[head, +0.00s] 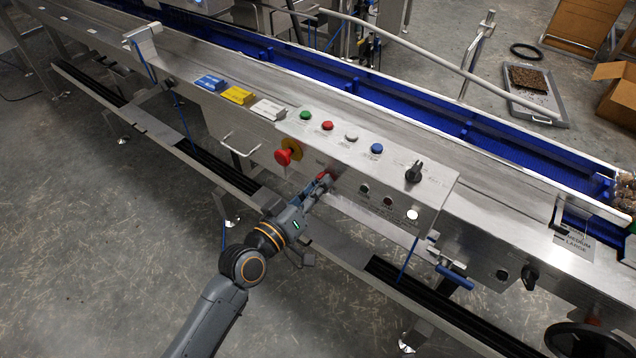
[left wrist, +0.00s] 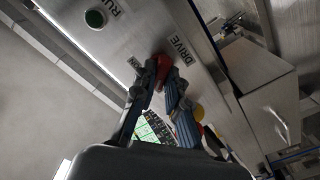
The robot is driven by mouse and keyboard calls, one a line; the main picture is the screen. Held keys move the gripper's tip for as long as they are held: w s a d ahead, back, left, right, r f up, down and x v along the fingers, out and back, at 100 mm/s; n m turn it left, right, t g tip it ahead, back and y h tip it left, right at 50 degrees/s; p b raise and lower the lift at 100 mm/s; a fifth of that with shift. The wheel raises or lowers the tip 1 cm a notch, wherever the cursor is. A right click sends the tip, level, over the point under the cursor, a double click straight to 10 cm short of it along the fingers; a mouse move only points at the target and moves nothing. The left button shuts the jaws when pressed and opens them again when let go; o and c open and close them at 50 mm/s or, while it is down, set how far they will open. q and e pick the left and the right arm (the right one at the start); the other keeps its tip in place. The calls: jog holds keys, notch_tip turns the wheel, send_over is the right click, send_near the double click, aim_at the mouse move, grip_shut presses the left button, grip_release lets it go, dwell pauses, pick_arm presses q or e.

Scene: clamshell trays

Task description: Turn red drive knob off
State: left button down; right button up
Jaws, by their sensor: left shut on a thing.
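The red drive knob (head: 323,177) is on the lower front face of the metal control box (head: 440,190). In the left wrist view the red knob (left wrist: 162,66) sits beside the printed word DRIVE. My left gripper (head: 318,186) reaches up to it from below, and its fingers (left wrist: 165,85) are shut on the knob, one on each side. The fingers hide part of the knob, so I cannot tell which way it points. My right gripper is in neither view.
A red emergency button (head: 284,157) on a yellow base sticks out just left of the gripper. Green, red, white and blue buttons (head: 376,148) and a black selector (head: 414,172) are on top. A metal rail (head: 345,245) runs below. Blue conveyor channels (head: 400,100) lie behind.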

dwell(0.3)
pick_arm(q)
jog(key=c, duration=1.4)
grip_release()
jog(key=shift+o, duration=0.2)
jog(key=shift+s, duration=0.1)
jog(key=v, duration=1.2)
